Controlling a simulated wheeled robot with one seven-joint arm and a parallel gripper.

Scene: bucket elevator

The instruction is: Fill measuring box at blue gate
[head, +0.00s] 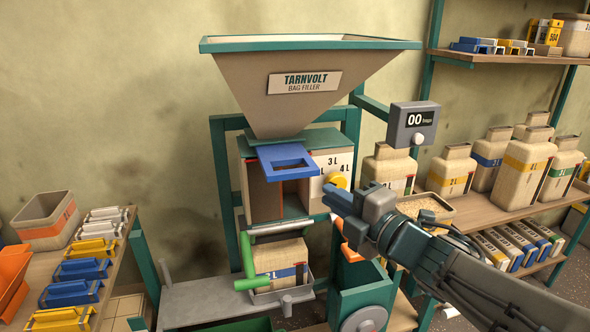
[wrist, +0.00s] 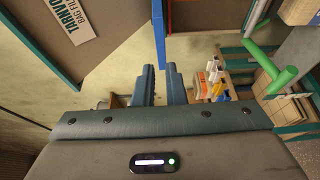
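The blue gate (head: 290,160) is a flat blue slide with a rectangular opening, sticking out under the tan hopper (head: 270,110). The measuring box (head: 263,200) sits below it, with a white panel marked 3L and 4L and a yellow knob (head: 336,181) on its right. I see no grain in the box, but its inside is shadowed. My gripper (head: 341,198) is just right of the box, apart from the gate. In the wrist view its fingers (wrist: 161,75) stand apart with an empty gap. A blue edge, probably the gate (wrist: 159,35), shows ahead of them.
A green lever (head: 247,262) and a bag (head: 281,260) are below the box. A counter (head: 413,122) reads 00 bags. Shelves with filled bags (head: 527,168) are on the right; a bench with coloured clips (head: 80,268) is on the left.

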